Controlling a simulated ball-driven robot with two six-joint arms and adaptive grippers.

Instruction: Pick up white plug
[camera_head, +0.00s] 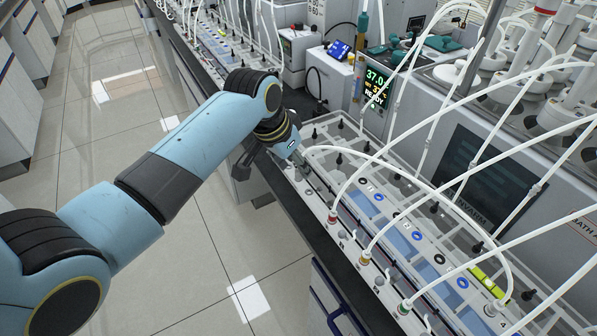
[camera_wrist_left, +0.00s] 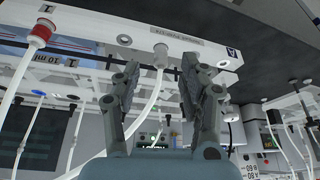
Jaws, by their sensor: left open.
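In the left wrist view, a white plug (camera_wrist_left: 161,54) sits in a labelled white rail (camera_wrist_left: 185,30), with a white tube running from it. My left gripper (camera_wrist_left: 158,78) is open, one finger on each side in the picture, and nothing is clamped. The plug appears between the fingertips; I cannot tell whether they touch it. The plug there is hidden or too small to make out. My right gripper is not in view.
A red-collared plug (camera_wrist_left: 40,31) sits on the same rail. White tubes (camera_head: 418,178) arch over the rack to the right. Reactors and a display (camera_head: 377,88) stand behind. The floor (camera_head: 205,215) left of the bench is clear.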

